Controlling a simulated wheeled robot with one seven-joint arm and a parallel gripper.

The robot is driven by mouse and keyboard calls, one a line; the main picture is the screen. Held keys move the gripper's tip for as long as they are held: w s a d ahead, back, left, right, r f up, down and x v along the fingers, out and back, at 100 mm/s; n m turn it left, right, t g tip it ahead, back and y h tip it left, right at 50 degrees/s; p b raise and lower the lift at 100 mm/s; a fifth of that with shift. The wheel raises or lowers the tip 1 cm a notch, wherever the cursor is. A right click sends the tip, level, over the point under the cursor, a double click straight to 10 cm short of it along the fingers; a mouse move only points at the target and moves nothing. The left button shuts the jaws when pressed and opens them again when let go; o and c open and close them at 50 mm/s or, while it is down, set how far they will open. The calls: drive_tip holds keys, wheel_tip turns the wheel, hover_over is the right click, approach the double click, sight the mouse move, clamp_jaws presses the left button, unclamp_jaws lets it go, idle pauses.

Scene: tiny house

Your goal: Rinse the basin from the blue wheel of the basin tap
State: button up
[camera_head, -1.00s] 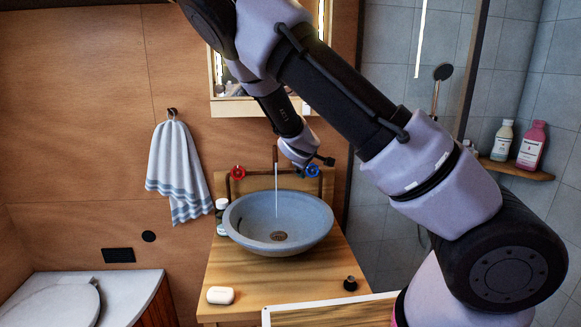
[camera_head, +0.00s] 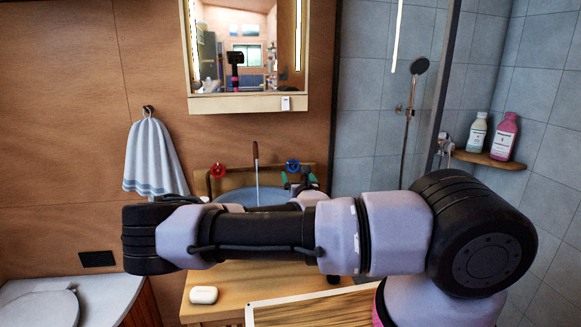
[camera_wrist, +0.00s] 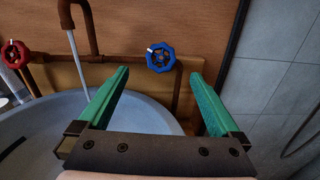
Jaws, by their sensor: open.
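The blue wheel (camera_wrist: 160,57) of the basin tap sits on a copper pipe against the wall; it also shows in the head view (camera_head: 292,167). The red wheel (camera_wrist: 16,54) is to its left. Water (camera_wrist: 76,62) runs from the spout (camera_head: 255,152) into the grey basin (camera_wrist: 40,118). My gripper (camera_wrist: 160,78) is open, with green fingers spread left and right of the blue wheel in the wrist view. The wheel appears beyond the fingertips with nothing between the fingers. In the head view my arm covers most of the basin.
A wooden counter (camera_head: 225,297) holds a white soap (camera_head: 203,295). A mirror cabinet (camera_head: 245,100) hangs above the tap. A towel (camera_head: 152,160) hangs at left. The tiled shower at right has a shelf (camera_head: 490,160) with two bottles.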

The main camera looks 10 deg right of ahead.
sight(293, 166)
drive_tip(key=w, duration=1)
drive_tip(key=shift+d, duration=0.1)
drive_tip(key=c, duration=1.4)
